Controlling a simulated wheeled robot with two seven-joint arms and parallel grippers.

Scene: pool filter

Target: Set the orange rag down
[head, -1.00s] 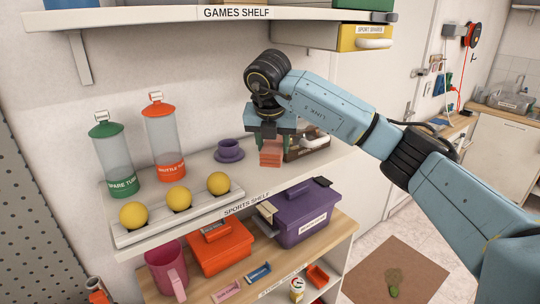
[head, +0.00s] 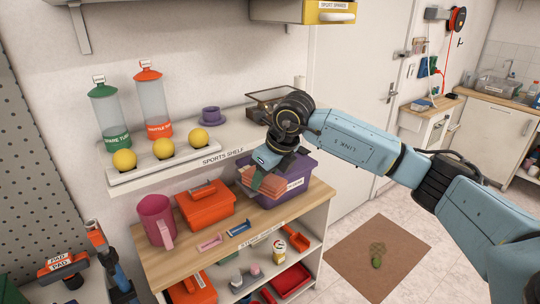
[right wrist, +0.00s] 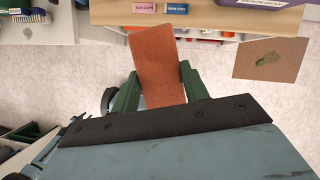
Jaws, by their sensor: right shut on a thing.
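The orange rag (head: 268,183) is a folded orange-brown cloth. My right gripper (head: 262,172) is shut on it and holds it in front of the purple box (head: 296,168), near the front edge of the wooden top of the storage shelf (head: 185,262). In the right wrist view the rag (right wrist: 157,65) stands out flat between the green fingers of my right gripper (right wrist: 160,88), with pale floor behind it. Its far end reaches the shelf edge in that picture. My left gripper is not in view.
A can (head: 280,250) and red trays sit on the shelf below. A brown mat (head: 375,258) lies on the floor.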

